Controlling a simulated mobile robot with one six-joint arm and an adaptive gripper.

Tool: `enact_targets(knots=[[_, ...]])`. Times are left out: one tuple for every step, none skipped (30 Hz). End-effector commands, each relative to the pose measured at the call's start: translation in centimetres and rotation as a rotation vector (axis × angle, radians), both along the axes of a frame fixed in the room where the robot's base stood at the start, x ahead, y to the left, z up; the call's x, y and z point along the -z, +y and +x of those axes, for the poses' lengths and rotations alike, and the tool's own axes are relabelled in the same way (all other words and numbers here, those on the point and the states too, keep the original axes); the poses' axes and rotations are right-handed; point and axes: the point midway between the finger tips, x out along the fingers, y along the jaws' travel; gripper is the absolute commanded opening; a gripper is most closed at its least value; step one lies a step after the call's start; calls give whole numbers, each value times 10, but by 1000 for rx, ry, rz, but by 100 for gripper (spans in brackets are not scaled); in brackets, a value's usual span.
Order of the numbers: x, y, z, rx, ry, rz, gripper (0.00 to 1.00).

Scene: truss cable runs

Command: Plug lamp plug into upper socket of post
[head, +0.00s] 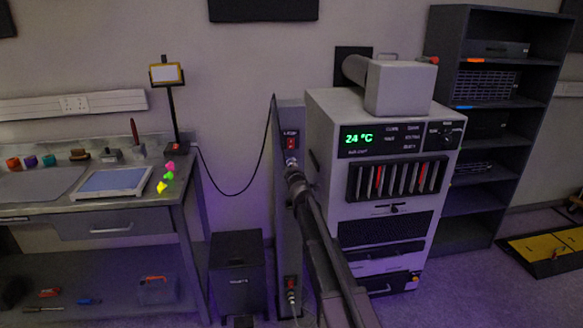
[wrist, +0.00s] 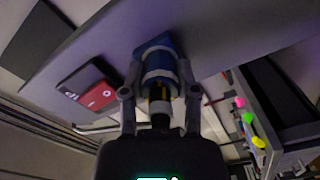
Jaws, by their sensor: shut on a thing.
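The post (head: 287,235) is a tall narrow grey column; its face (wrist: 205,35) fills the top of the wrist view. Its upper part has a label and a red switch (head: 291,143), also seen in the wrist view (wrist: 95,92). My gripper (head: 294,178) is at the post just below that switch. In the wrist view my gripper (wrist: 158,90) is shut on the lamp plug (wrist: 160,90), which shows yellow, black and pale bands. A blue round part (wrist: 154,47) lies between the plug and the post face. I cannot tell whether the plug is seated.
The lamp (head: 167,75) stands on the bench at left; its dark cable (head: 232,194) sags and rises to the post's top. A lower red switch (head: 291,283) with a connector is near the post's foot. A grey cabinet (head: 400,218) stands close right, a dark bin (head: 237,265) left.

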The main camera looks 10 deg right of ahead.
Motion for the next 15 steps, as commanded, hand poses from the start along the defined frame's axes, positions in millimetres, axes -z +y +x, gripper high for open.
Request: enact_targets(knots=[[-1,0,3,-2,-2,-1,0],[-1,0,3,-2,-2,-1,0],[-1,0,3,-2,-2,-2,0],[-1,0,3,-2,-2,-2,0],[-1,0,3,-2,-2,-1,0],[-1,0,3,-2,-2,3,0],[-1,0,3,-2,-2,10,0],[-1,0,3,-2,-2,20,0],[-1,0,3,-2,-2,39,0],[-1,0,3,-2,-2,57,0],[-1,0,3,-2,-2,77,0],[-1,0,4,-2,-3,110,0],[-1,0,4,-2,-3,133,0],[-1,0,4,-2,-3,157,0],[-1,0,4,-2,-3,185,0]])
